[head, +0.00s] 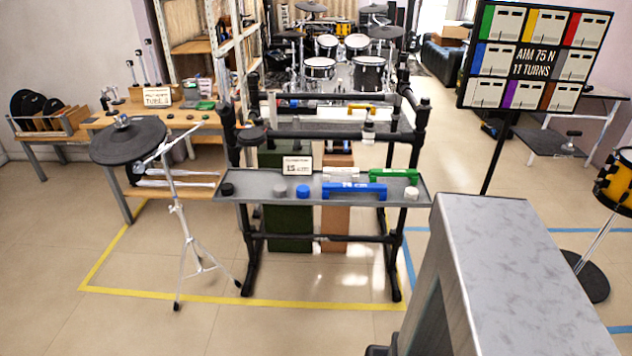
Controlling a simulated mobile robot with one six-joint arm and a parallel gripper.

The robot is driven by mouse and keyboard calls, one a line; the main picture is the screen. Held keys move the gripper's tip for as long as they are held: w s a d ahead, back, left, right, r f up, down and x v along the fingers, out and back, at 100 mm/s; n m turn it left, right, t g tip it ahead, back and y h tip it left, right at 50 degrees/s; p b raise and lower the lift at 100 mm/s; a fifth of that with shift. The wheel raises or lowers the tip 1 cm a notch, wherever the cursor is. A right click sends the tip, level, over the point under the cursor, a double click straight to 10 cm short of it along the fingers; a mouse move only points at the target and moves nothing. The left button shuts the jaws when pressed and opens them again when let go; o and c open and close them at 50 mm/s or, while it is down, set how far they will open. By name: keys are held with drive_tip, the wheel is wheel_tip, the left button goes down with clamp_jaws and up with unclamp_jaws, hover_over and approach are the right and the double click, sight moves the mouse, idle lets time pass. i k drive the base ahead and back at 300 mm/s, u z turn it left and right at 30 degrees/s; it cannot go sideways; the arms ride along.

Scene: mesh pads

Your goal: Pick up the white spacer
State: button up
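A small white cylinder that looks like the white spacer (411,193) stands at the right end of a long grey tray (350,197), on the front of a black tube rack. A blue piece (303,192), a grey piece (280,191) and a black piece (227,189) stand in the left half of the tray. A blue handled tool (353,190) lies just left of the white spacer, with a green one (393,175) behind it. My gripper is not in view.
A small sign (297,165) stands behind the tray. A round black pad (128,140) on a chrome stand (175,210) is left of the rack. A workbench, drum kit and board on a pole (535,57) stand around. The floor (330,325) before the rack is clear.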

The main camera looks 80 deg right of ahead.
sight(354, 172)
drive_tip(key=u, duration=0.75)
drive_tip(key=k, duration=1.75)
drive_tip(key=z, duration=1.15)
